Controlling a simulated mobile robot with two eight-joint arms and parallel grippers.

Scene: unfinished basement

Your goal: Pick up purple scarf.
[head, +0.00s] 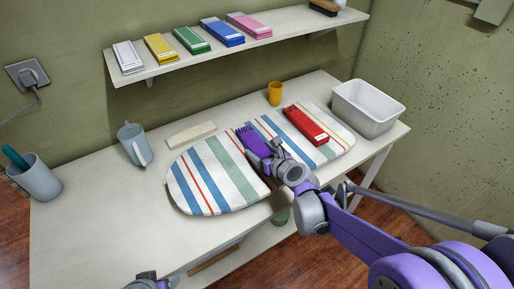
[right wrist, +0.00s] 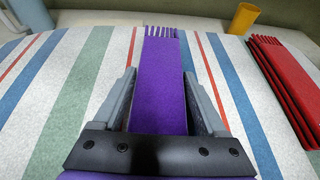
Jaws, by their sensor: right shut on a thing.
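The purple scarf (head: 250,139) is folded into a narrow strip with a fringed far end, over the middle of the striped ironing board (head: 205,182). My right gripper (head: 268,158) is shut on its near part. In the right wrist view the purple scarf (right wrist: 158,70) runs between the two fingers of my right gripper (right wrist: 159,95), fringe pointing away. I cannot tell whether the scarf touches the board. My left gripper (head: 150,279) shows only in part at the bottom edge; its fingers are not clear.
A red folded scarf (head: 306,124) lies right of the purple one. A white bin (head: 369,107), yellow cup (head: 275,93), blue-grey pitcher (head: 134,145) and pale block (head: 191,134) stand around the board. Several folded cloths lie on the wall shelf (head: 170,69). The table's left front is clear.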

